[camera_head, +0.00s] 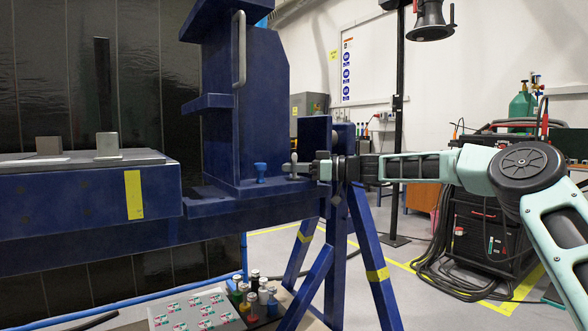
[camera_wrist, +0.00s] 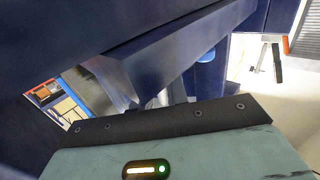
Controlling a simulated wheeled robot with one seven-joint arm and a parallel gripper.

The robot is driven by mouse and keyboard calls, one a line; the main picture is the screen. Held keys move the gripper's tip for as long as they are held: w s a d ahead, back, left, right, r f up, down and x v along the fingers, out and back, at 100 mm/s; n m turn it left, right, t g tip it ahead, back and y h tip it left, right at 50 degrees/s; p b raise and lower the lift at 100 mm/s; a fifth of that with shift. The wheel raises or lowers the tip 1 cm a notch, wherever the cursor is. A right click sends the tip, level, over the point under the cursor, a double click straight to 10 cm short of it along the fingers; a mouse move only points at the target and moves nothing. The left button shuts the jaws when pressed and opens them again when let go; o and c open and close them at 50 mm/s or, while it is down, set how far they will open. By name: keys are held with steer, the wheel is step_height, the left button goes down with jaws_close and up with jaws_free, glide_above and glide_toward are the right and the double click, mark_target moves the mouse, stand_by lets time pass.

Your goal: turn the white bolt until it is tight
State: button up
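A pale grey-white bolt-like piece (camera_head: 294,163) stands upright at the right end of the blue jig, just at the tip of my gripper (camera_head: 306,169). My arm reaches in from the right and the gripper points left at that piece. The fingertips are small and overlap the piece, so I cannot tell whether they touch it or grip it. A blue knob-like bolt (camera_head: 261,172) stands to its left on the jig; a blue piece also shows in the wrist view (camera_wrist: 207,56). In the wrist view the gripper housing covers the bottom, and the white bolt cannot be made out clearly.
The blue jig frame (camera_head: 240,205) has an upright plate (camera_head: 314,135) close behind my gripper and a tall column with a handle (camera_head: 239,50). Several small coloured containers (camera_head: 255,297) stand below beside a printed sheet (camera_head: 195,310). A black machine (camera_head: 490,235) stands behind my arm.

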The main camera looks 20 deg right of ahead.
jaws_close()
steer(key=shift+f+t+b, duration=0.25)
steer(key=shift+t+b, duration=0.25)
steer(key=shift+b, duration=0.6)
